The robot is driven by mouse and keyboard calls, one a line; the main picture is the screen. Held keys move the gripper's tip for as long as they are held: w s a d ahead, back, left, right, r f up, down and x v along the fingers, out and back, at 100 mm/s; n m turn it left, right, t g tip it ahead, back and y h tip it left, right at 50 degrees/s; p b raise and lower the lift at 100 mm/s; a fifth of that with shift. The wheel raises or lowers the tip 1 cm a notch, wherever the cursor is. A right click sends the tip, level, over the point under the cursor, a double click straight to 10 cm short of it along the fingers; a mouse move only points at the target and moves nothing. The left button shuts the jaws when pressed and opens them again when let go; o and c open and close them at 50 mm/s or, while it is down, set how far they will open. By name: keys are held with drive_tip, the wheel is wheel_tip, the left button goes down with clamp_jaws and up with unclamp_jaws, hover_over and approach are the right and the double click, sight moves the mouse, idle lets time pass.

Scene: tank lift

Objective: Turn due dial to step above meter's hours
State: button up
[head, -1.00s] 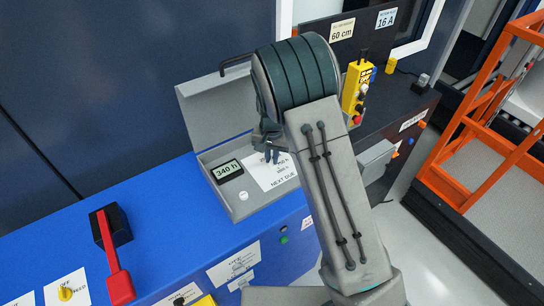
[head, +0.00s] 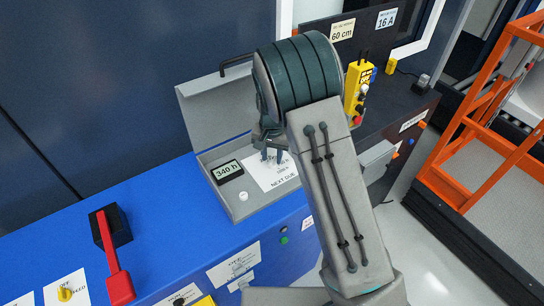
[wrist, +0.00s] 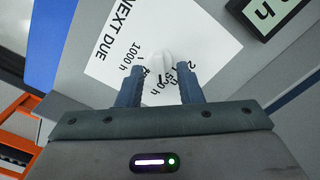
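The hour meter (head: 228,170) reads 340 h and sits in an open grey box; its edge also shows in the wrist view (wrist: 265,12). Right of it lies a white NEXT DUE card (head: 284,180), seen upside down in the wrist view (wrist: 105,58). The due dial (wrist: 160,62) is a small white knob on that card. A 1000 h mark and part of a 500 h mark are legible around it; other marks are partly hidden by the fingers. My gripper (wrist: 160,73) is open, pointing at the card, one finger on each side of the dial. Contact cannot be told.
The box's raised lid (head: 215,100) stands behind. A small white button (head: 243,196) is at the box's front. A yellow control pendant (head: 355,90) is at right, behind my arm.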

sight(272, 160)
wheel_tip(272, 160, up, 13)
drive_tip(key=b, duration=0.1)
idle(0.3)
drive_tip(key=s+d+r+n+t+y, duration=0.1)
drive_tip(key=s+d+r, duration=0.6)
drive_tip(key=s+d, duration=0.4)
drive_tip(key=s+d+n+t, duration=0.1)
drive_tip(key=s+d, duration=0.1)
drive_tip(key=s, duration=0.6)
drive_tip(key=s+d+n+t+h, duration=0.1)
drive_tip(key=s+d, duration=0.2)
drive_tip(key=s, duration=0.4)
drive_tip(key=shift+s+f, duration=0.35)
drive_tip(key=shift+f, duration=0.1)
